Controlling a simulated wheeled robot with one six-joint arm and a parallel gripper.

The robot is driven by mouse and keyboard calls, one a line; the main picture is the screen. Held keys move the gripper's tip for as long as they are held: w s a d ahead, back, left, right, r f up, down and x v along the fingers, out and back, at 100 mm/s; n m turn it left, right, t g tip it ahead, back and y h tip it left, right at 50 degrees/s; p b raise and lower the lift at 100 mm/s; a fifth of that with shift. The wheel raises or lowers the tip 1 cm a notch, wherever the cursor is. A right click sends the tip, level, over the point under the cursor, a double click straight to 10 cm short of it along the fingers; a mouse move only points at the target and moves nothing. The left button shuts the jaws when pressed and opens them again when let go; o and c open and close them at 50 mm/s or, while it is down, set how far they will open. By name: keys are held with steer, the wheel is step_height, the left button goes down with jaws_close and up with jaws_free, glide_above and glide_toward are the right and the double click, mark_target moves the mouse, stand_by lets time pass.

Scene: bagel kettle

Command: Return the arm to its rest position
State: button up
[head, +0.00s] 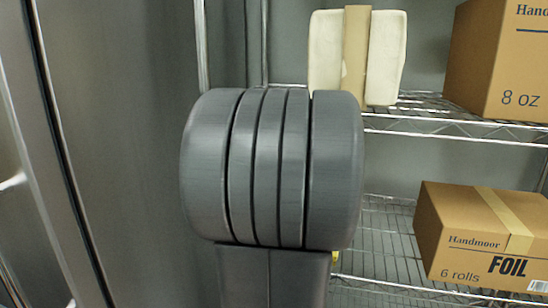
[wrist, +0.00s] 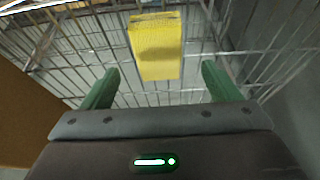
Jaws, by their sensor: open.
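My gripper (wrist: 161,84) shows in the wrist view with its two green fingers spread wide apart. It is open, and nothing is held between the fingers. In the head view a large grey joint of my own arm fills the middle and hides what is behind it. My gripper is not visible in the head view.
In the wrist view a yellow block (wrist: 155,48) lies on wire shelving beyond the fingers. In the head view a wire shelf (head: 440,122) holds a carton (head: 492,65) and a white bundle (head: 388,55). A foil carton (head: 470,225) is lower right.

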steer(key=x, duration=0.6)
steer(key=shift+s+d, duration=0.1)
steer(key=shift+r, duration=0.25)
